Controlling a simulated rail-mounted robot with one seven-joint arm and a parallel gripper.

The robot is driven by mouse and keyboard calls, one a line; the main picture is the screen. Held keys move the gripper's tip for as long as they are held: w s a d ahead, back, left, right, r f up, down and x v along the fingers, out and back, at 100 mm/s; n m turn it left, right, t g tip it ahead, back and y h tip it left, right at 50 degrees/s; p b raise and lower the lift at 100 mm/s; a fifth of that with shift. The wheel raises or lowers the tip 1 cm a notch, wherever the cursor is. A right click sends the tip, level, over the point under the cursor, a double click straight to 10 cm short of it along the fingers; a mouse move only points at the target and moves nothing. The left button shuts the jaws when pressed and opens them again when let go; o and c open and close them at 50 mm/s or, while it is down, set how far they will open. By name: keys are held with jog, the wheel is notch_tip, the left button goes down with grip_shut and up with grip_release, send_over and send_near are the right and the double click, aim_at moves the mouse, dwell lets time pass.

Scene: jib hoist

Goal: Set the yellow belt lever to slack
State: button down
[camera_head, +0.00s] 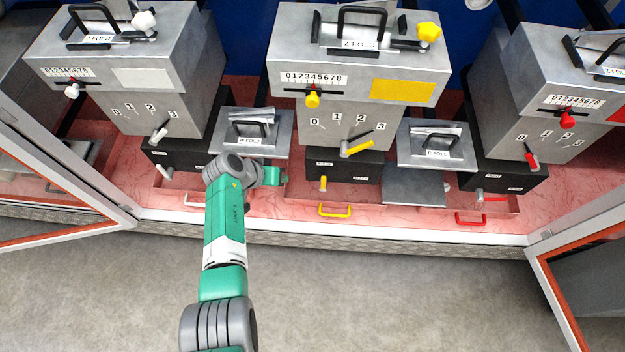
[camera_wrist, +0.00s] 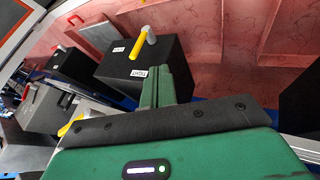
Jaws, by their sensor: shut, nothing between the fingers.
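The yellow belt lever (camera_head: 323,184) is a short yellow bar low on the front of the middle black box (camera_head: 345,170). One label (camera_wrist: 139,72) reads TIGHT; the other (camera_wrist: 118,50) is too small to read surely. The lever slants down toward the labels' side. My gripper (camera_head: 284,178) is left of the lever in the head view, apart from it. In the wrist view its green fingers (camera_wrist: 156,85) are together and empty, in front of the box.
Above are a yellow pointer lever (camera_head: 356,149) and a yellow knob (camera_head: 312,99). A yellow drawer handle (camera_head: 335,212) is below. The white-marked machine (camera_head: 170,90) stands left, the red-marked one (camera_head: 540,140) right. A grey FOLD block (camera_head: 250,133) is above my wrist. Open doors flank the bay.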

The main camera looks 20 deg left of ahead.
aim_at(324, 179)
jog(key=w+d+f+b, duration=0.6)
jog(key=d+f+b, duration=0.1)
jog(key=f+b, duration=0.1)
jog(key=shift+w+b, duration=0.15)
jog(key=shift+b, duration=0.25)
dwell(0.3)
